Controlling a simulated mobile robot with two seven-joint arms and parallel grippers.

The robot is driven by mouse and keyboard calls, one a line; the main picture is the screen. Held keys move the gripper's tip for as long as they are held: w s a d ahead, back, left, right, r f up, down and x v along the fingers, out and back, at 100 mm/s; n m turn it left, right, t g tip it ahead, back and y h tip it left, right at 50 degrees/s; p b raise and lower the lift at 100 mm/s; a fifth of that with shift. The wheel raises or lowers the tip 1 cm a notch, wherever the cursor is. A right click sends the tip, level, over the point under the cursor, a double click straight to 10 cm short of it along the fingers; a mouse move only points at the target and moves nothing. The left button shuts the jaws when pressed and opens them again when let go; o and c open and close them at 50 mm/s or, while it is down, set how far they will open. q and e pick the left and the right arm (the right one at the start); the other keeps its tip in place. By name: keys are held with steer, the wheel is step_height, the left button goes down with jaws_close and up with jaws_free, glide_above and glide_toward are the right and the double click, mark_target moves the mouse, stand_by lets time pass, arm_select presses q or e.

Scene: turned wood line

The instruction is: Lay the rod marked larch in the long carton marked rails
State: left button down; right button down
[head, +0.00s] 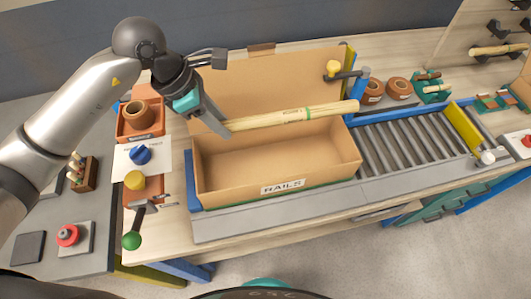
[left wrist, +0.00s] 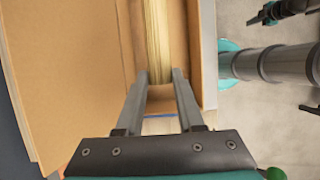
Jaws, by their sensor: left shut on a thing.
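The pale wooden rod (head: 275,121) has a green band and a small printed label, which is too small for me to read surely. My left gripper (head: 222,129) is shut on the rod's left end and holds it roughly level. The long open carton (head: 228,193) has a front label reading RAILS; its visible inside is empty. The rod hangs above the carton's back part, its right end near the carton's right edge. In the left wrist view the rod (left wrist: 157,40) runs away from the fingers. A dark shape at that view's top right may be my right gripper (left wrist: 272,13).
The carton's raised back flap (head: 255,80) stands behind the rod. A roller conveyor (head: 410,140) adjoins on the right. A yellow-knobbed lever (head: 334,70) stands behind the rod's right end. Orange trays (head: 138,125) and a green-knobbed lever (head: 132,240) are left of the carton.

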mark_target(238, 175)
arm_select(q)
step_height(238, 175, down, 20)
steer(key=shift+s+r, duration=0.1)
steer(key=shift+r, duration=0.1)
steer(key=c, duration=0.5)
jaws_free()
steer(key=shift+r, duration=0.1)
steer(key=v, duration=1.2)
steer(key=shift+s, duration=0.1)
